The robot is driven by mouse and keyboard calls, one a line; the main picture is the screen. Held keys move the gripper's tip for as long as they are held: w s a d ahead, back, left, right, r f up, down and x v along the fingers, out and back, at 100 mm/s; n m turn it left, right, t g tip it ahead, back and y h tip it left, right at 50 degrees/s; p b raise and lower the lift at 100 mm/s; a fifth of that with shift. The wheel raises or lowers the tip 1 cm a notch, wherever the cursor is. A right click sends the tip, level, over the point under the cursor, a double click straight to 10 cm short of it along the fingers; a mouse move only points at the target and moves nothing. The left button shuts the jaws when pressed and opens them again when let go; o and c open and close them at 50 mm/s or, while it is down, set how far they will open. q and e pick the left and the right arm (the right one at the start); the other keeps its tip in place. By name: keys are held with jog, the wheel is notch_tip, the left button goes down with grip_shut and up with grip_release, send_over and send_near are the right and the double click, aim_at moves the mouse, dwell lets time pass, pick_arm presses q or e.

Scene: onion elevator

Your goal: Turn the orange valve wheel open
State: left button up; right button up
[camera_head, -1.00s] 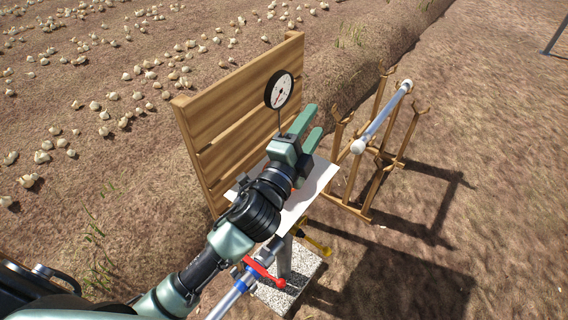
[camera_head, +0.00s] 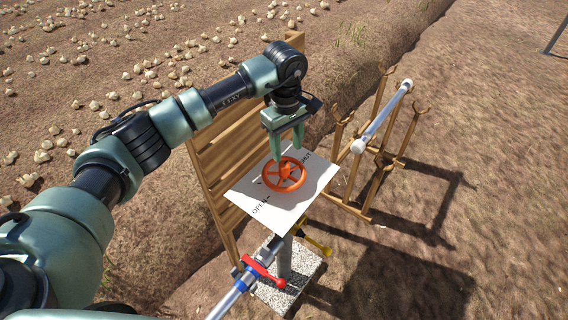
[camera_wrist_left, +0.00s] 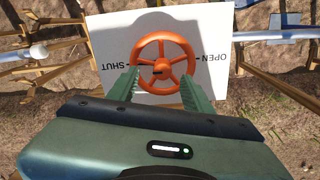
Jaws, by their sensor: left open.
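The orange valve wheel (camera_head: 285,174) lies on a white plate (camera_head: 262,199) marked OPEN and SHUT, on top of a post. In the left wrist view the wheel (camera_wrist_left: 163,64) shows its spokes and hub, with OPEN to its right and SHUT to its left. My left gripper (camera_head: 288,156) points down at the wheel's far side, fingers apart. In the left wrist view the two green fingertips (camera_wrist_left: 160,82) reach toward the wheel's near rim, one on each side of its middle. I cannot tell whether they touch it. My right gripper is not in view.
A slatted wooden board (camera_head: 222,160) stands behind the plate. Below it are a pipe with a red lever (camera_head: 263,272), a yellow handle (camera_head: 318,246) and a concrete block (camera_head: 290,290). A wooden rack holding a grey pipe (camera_head: 382,117) stands to the right.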

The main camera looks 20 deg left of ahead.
aim_at(284, 164)
pick_arm(q)
jog(key=shift+a+f, duration=0.1)
jog(key=shift+a, duration=0.35)
notch_tip(284, 164, down, 6)
jog(key=shift+f+p, duration=0.1)
jog(key=shift+p, duration=1.05)
jog(key=shift+f, duration=0.55)
grip_shut()
